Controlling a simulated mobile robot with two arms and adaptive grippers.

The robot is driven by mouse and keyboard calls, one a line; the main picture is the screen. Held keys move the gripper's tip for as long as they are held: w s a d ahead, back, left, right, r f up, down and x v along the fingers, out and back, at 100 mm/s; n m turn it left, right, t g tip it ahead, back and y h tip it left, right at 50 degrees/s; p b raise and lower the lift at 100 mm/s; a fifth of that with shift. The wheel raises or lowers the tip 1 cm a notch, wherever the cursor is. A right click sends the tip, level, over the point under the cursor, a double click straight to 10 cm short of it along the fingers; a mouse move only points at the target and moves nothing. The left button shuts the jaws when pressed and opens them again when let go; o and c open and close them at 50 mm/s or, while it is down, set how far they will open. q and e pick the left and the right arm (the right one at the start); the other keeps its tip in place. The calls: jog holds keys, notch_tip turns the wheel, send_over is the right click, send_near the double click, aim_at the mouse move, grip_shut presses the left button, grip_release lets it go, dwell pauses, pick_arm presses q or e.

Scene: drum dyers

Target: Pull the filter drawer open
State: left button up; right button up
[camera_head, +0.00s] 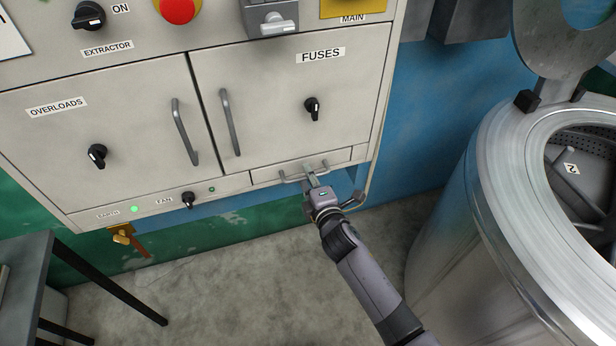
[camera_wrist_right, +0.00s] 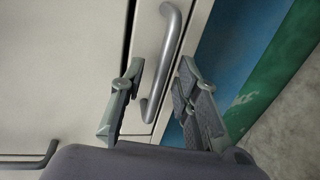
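The filter drawer (camera_head: 265,177) is the narrow drawer under the fuses door, and its front looks flush with the cabinet. I see no label on it. Its silver bar handle (camera_head: 290,179) also shows in the right wrist view (camera_wrist_right: 171,45). My right gripper (camera_head: 311,184) is at this handle from below. In the right wrist view its two fingers (camera_wrist_right: 160,100) stand apart, with one end of the bar between them in the picture. I cannot tell whether a finger touches the bar. My left gripper is not in view.
The fuses door (camera_head: 280,100) and overloads door (camera_head: 80,120) above are shut, each with a bar handle. A large steel drum machine (camera_head: 465,235) stands at the right. A dark metal table (camera_head: 28,265) is at lower left. The concrete floor (camera_head: 220,290) between is clear.

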jog(key=shift+w+a, duration=0.1)
jog(key=shift+w, duration=0.25)
jog(key=shift+f, duration=0.1)
grip_shut()
dwell(0.7)
